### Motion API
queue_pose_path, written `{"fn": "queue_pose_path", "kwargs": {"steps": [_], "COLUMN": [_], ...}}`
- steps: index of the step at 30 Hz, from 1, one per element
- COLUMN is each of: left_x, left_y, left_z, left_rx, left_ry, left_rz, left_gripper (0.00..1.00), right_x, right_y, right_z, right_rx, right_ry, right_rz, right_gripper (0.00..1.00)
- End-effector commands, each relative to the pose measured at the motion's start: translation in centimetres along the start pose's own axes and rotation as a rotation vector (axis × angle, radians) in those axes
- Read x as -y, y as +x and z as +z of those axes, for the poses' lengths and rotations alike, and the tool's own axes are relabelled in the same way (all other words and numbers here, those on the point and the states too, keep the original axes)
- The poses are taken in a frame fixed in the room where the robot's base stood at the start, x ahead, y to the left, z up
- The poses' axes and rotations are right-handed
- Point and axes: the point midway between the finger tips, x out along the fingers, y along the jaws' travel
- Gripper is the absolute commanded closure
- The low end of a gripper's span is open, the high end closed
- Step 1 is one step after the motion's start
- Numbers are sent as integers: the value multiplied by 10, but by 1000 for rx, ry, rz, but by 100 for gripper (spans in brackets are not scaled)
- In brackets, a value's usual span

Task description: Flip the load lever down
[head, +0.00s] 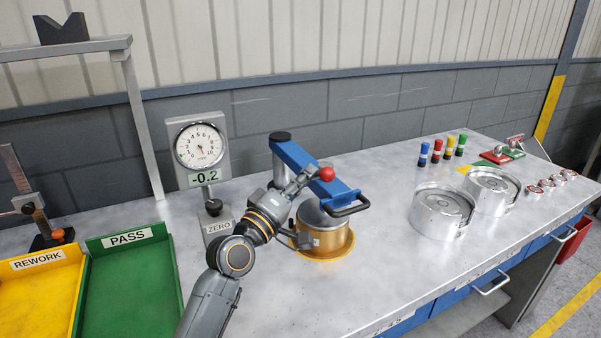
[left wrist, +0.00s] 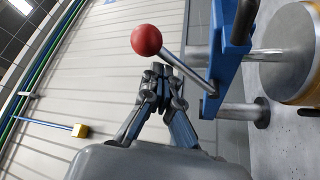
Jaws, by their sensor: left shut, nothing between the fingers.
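The load lever's red ball knob (head: 327,174) stands beside the blue arm (head: 297,158) of the clutch fixture in the head view. In the left wrist view the red knob (left wrist: 146,40) sits on a metal rod (left wrist: 185,68) that runs to the blue frame (left wrist: 214,80). The lever appears raised, with the knob above the blue arm. My left gripper (head: 308,174) is shut and empty, close beside the knob. Its fingertips (left wrist: 160,70) are next to the rod; I cannot tell if they touch it. Under the blue arm is a metal cylinder on a gold base (head: 322,248).
A dial gauge (head: 200,146) reading -0.2 stands left of the fixture. Green PASS (head: 128,239) and yellow REWORK (head: 38,265) trays lie further left. Two round metal housings (head: 440,212) and several coloured pegs (head: 437,150) stand on the right. The bench front is clear.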

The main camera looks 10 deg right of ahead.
Motion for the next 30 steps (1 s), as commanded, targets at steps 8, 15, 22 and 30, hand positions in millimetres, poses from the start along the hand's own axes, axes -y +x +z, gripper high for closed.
{"fn": "queue_pose_path", "kwargs": {"steps": [8,15,22,30], "left_x": [11,16,18,19], "left_y": [-7,-10,-10,-10], "left_z": [14,18,20,21], "left_rx": [3,5,7,9], "left_ry": [-2,-3,-3,-3], "left_rz": [-1,-4,-6,-8], "left_gripper": [100,100,100,100], "right_x": [-2,-2,1,4], "right_y": [8,10,10,10], "right_z": [2,2,1,0], "right_rx": [1,1,0,-1], "right_ry": [0,0,3,4], "right_rz": [3,3,-1,-5], "right_gripper": [60,60,60,60]}}
